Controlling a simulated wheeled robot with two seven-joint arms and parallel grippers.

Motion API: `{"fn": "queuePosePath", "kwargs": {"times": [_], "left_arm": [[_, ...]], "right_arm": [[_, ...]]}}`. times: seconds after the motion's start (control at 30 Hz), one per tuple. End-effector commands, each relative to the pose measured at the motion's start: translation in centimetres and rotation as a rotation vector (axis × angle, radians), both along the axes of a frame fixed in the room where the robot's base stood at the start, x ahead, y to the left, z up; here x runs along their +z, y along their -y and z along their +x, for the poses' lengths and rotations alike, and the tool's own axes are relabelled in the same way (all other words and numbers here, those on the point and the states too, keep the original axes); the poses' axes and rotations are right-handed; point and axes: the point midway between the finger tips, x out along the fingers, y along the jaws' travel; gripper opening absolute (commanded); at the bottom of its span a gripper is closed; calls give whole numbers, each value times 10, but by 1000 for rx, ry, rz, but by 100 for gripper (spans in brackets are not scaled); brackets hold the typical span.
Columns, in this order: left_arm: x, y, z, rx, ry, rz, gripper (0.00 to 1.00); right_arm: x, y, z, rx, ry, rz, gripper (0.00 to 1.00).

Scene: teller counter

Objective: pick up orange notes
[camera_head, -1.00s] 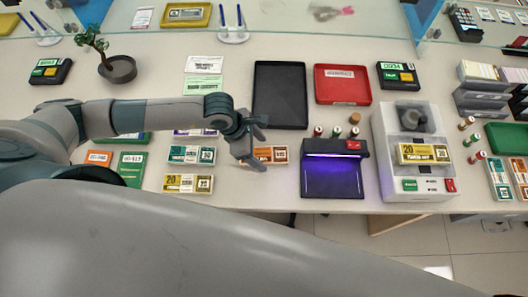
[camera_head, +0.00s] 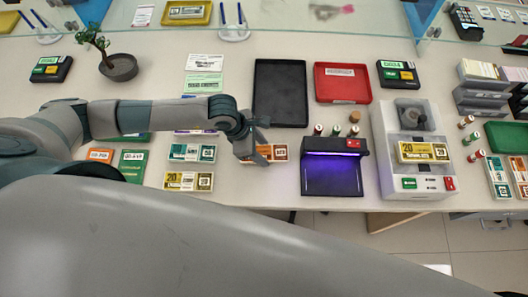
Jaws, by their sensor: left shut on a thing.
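The orange notes (camera_head: 279,153) lie as a small bundle on the counter, left of the black lamp device with the purple light. My left gripper (camera_head: 255,156) is over the left part of the bundle and shut on it. The gripper hides part of the notes. The bundle looks to be at counter level; I cannot tell whether it is lifted. My right gripper is not in view.
Teal notes (camera_head: 192,153) and yellow notes (camera_head: 188,181) lie left of my gripper. A black tray (camera_head: 281,92) and a red tray (camera_head: 342,83) lie behind. The lamp device (camera_head: 332,172) stands close on the right, with a counting machine (camera_head: 412,150) beyond.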

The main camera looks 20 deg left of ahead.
Motion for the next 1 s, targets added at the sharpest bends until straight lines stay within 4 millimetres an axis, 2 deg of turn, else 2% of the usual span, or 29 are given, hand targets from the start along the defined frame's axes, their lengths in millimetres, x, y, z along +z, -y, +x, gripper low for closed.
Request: {"fn": "queuePosePath", "kwargs": {"times": [0.2, 0.37, 0.8, 1.0], "left_arm": [[2, 0, 0, 0, 0, -1, 22], [12, 0, 1, -1, 2, -1, 22], [80, 0, 1, -1, 6, -1, 22], [98, 0, 1, -1, 4, 0, 22]], "right_arm": [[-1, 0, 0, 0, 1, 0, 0], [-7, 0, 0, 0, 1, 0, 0], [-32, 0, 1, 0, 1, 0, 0], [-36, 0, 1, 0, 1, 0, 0]]}}
